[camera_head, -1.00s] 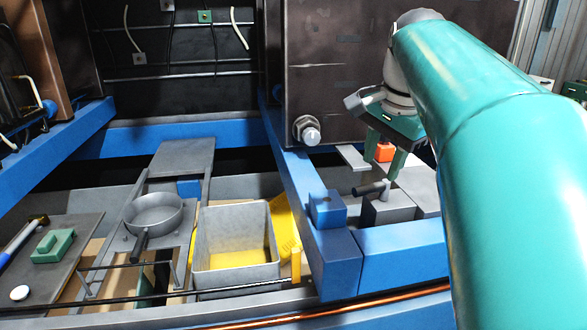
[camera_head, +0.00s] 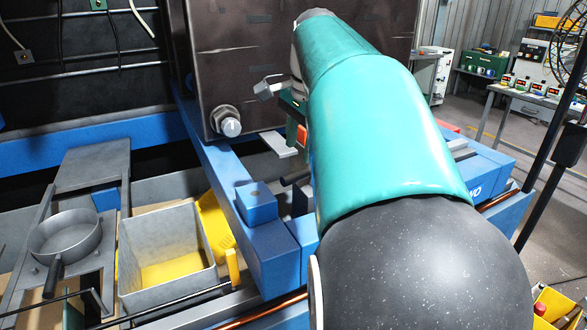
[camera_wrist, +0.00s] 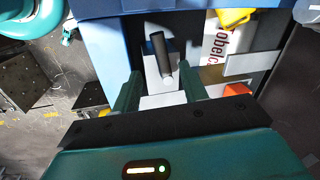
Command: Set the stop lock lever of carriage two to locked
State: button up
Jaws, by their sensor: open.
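The stop lock lever (camera_wrist: 160,50) shows in the wrist view as a dark round bar with a grey end, above a pale grey block (camera_wrist: 163,101). In the head view only a short dark end of the lever (camera_head: 296,178) shows; my arm covers the rest. My gripper (camera_wrist: 160,75) is open, with one green finger on each side of the lever in the wrist view. I cannot tell whether either finger touches it. In the head view my gripper is mostly hidden behind my arm. Carriage two's blue frame (camera_head: 487,165) carries white letters "WO", partly covered.
An orange part (camera_wrist: 237,90) lies right of the fingers in the wrist view. A dark cabinet with a round knob (camera_head: 230,127) stands behind the blue beam. A grey bin (camera_head: 130,258) and a round pan (camera_head: 65,235) are at the left.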

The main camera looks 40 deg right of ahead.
aim_at(295, 173)
jog(key=f, duration=0.2)
jog(key=w+f, duration=0.1)
jog(key=f, duration=0.4)
jog(key=shift+w, duration=0.25)
grip_shut()
